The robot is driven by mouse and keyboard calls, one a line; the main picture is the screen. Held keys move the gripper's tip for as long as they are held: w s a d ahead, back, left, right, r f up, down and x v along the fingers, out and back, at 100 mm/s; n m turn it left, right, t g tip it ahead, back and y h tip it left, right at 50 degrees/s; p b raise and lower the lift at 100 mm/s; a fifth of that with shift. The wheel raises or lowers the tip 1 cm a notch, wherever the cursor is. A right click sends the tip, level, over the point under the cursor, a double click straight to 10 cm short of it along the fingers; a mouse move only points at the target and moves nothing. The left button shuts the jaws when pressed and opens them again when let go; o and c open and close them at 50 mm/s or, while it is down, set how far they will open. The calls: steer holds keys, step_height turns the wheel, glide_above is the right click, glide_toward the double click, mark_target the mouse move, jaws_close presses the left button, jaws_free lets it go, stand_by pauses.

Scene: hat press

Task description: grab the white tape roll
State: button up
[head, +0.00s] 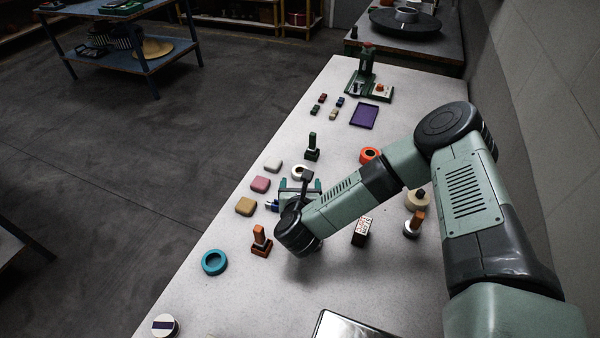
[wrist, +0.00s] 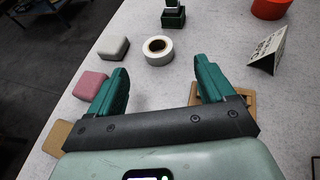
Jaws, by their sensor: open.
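The white tape roll (wrist: 158,45) lies flat on the table in the wrist view, ahead of my gripper and between the lines of its two fingers. In the head view the roll (head: 299,171) shows just beyond my gripper (head: 297,186), partly covered by it. My gripper (wrist: 164,82) is open, its green fingers apart with nothing between them. The fingertips are short of the roll and do not touch it.
A white block (wrist: 113,48) and a pink block (wrist: 91,85) lie left of the roll. A green stamp (wrist: 173,17) stands just behind it. An orange roll (head: 370,155) and a black-and-white sign (wrist: 267,50) are to the right.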

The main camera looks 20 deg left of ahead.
mark_target(300, 172)
steer(key=x, duration=0.8)
steer(key=shift+a+f, duration=0.2)
steer(key=shift+a, duration=0.1)
steer(key=c, duration=1.1)
